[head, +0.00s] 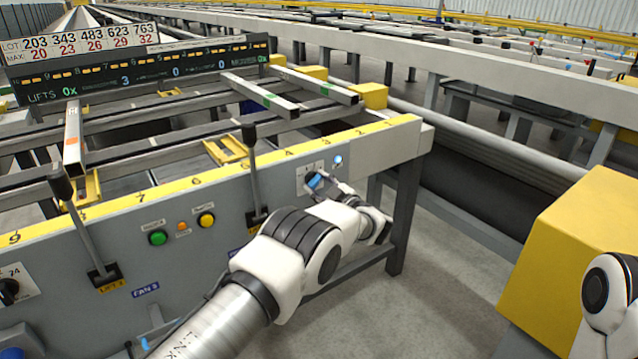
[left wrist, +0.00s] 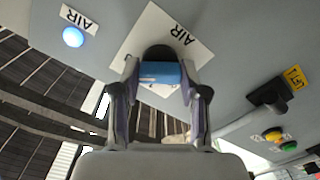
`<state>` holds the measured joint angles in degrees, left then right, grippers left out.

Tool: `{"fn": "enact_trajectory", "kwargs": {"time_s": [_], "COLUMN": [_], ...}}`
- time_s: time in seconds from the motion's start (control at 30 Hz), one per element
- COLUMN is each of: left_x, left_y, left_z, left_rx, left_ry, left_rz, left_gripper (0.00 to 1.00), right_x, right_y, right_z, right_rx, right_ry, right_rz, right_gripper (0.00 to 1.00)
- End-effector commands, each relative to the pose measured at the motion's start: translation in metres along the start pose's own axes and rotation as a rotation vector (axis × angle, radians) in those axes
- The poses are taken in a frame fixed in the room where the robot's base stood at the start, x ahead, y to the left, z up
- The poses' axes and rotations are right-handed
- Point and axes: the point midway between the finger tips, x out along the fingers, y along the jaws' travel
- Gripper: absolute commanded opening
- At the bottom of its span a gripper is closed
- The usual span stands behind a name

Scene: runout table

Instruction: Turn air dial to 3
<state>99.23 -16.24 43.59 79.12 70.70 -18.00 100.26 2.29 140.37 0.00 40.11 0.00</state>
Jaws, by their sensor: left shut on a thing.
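The air dial, a dark knob with a blue grip (head: 314,180), sits on a white plate at the right end of the grey panel. In the left wrist view the dial (left wrist: 159,70) shows on its plate labelled AIR. My left gripper (head: 322,184) reaches it from the front; in the left wrist view its two fingers (left wrist: 160,82) are closed on either side of the blue grip. The dial's numbers and pointer cannot be read. A lit blue lamp (head: 338,161) labelled AIR is beside the plate; it also shows in the left wrist view (left wrist: 73,37). My right gripper is out of view.
A lever (head: 252,175) stands left of the dial, with another lever (head: 82,225) farther left. Green (head: 158,238) and yellow (head: 206,220) buttons are between them. A display board (head: 140,72) stands behind. A yellow block (head: 580,250) is at the right, with open floor before it.

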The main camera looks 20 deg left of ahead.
Motion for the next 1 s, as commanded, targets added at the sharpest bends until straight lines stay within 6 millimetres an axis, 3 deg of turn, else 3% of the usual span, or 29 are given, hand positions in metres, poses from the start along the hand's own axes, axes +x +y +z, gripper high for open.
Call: {"fn": "enact_trajectory", "kwargs": {"time_s": [0.7, 0.73, 0.77, 0.8, 1.0], "left_x": [0.0010, 0.0010, 0.0010, 0.0009, 0.0004], "left_y": [0.0010, 0.0010, 0.0010, 0.0009, 0.0004], "left_z": [-0.0015, -0.0015, -0.0014, -0.0014, -0.0006], "left_rx": [0.085, 0.085, 0.085, 0.085, 0.086], "left_ry": [0.002, 0.002, 0.002, 0.002, 0.001], "left_rz": [0.001, 0.001, 0.001, 0.001, 0.001], "left_gripper": [0.09, 0.54, 0.65, 0.69, 0.69], "right_x": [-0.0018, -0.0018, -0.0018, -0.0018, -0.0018], "right_y": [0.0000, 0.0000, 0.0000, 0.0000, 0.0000], "right_z": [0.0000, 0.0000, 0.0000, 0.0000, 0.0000], "right_rx": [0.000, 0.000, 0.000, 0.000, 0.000], "right_ry": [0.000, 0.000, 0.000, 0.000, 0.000], "right_rz": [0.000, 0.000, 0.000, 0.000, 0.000], "right_gripper": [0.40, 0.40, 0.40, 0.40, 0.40]}}
